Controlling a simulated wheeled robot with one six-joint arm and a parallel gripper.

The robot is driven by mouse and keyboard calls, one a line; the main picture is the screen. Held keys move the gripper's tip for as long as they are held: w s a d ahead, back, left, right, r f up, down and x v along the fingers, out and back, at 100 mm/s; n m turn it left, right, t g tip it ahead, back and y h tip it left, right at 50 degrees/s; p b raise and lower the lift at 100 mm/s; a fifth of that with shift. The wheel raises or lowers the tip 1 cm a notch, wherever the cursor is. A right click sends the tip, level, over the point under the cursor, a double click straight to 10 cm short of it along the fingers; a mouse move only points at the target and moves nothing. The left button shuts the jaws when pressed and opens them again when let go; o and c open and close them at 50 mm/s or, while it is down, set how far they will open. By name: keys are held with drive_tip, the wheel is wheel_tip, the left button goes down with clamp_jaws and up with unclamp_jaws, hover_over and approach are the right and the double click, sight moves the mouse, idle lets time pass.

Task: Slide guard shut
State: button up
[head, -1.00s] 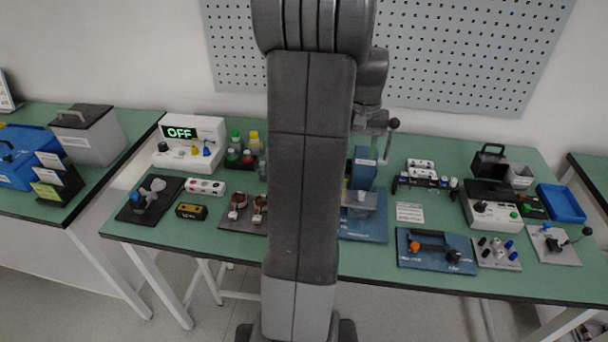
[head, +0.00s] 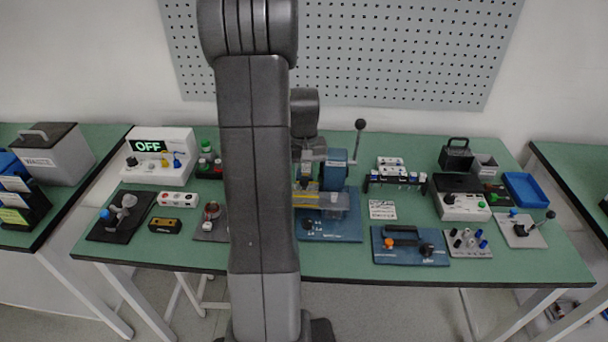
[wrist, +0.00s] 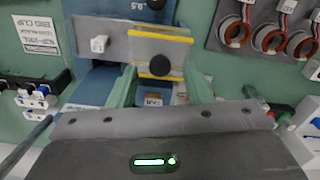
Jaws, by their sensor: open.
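The guard is a grey, see-through panel with yellow edge stripes (head: 335,201) on the front of the blue press fixture (head: 337,168). In the wrist view the guard (wrist: 155,47) lies just beyond my fingers, with a round black knob (wrist: 160,65) near its striped edge. My gripper (wrist: 160,88) is open. Its two green fingers stand either side of the knob in the picture, and I cannot tell whether they touch the guard. In the head view my arm hides the left part of the fixture, and the fingertips are hard to make out.
A lever with a black ball (head: 360,125) rises at the fixture's right. Stator coils (wrist: 270,38) lie beside the fixture. A connector rack (head: 397,181) and a blue plate with an orange knob (head: 410,245) stand to its right. A white OFF display unit (head: 160,155) stands left.

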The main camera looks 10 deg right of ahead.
drive_tip(key=shift+f, duration=0.5)
drive_tip(key=shift+c, duration=0.3)
clamp_jaws()
drive_tip(key=d, duration=0.2)
drive_tip(key=s+d, duration=0.1)
drive_tip(key=d, duration=0.2)
drive_tip(key=s+d, duration=0.1)
drive_tip(key=d, duration=0.2)
drive_tip(key=shift+s+d, duration=0.2)
drive_tip(key=shift+r, duration=0.1)
drive_tip(key=shift+c, duration=1.2)
unclamp_jaws()
drive_tip(key=o, duration=0.3)
drive_tip(key=shift+s+d, duration=0.1)
drive_tip(key=shift+d, duration=0.1)
drive_tip(key=shift+a, duration=0.1)
